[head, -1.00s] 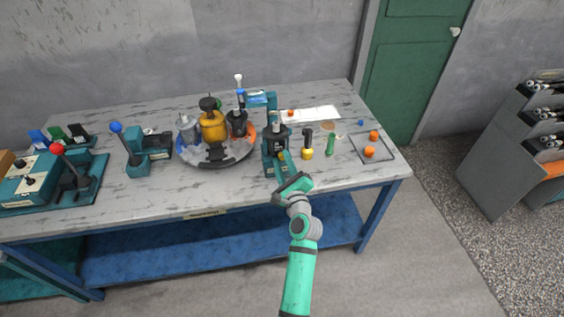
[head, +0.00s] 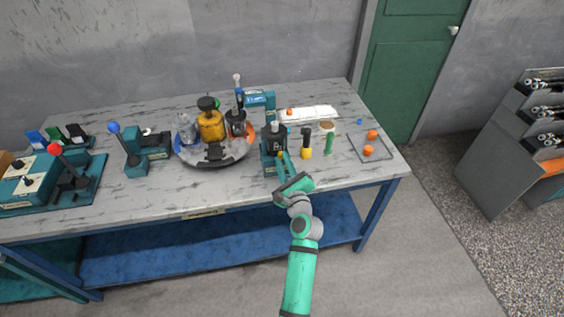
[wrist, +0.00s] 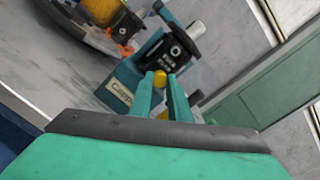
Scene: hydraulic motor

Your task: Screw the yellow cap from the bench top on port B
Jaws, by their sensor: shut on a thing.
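The hydraulic motor (head: 274,138) is a dark body with a light shaft on top. It sits in a teal stand (head: 268,166) near the bench's front edge. In the wrist view the motor (wrist: 177,48) shows a dark face with round details; I cannot read which port is B. My gripper (head: 281,160) is at the front of the motor, shut on the yellow cap (wrist: 160,77) at its fingertips. The cap is close to the motor's lower front; I cannot tell whether it touches a port. The fingers partly hide the cap in the head view.
A black and yellow tool (head: 305,146) and a green cylinder (head: 328,144) stand just right of the motor. A round tray (head: 183,156) with a yellow unit is to the left. A flat tray (head: 385,155) with orange balls lies at the right.

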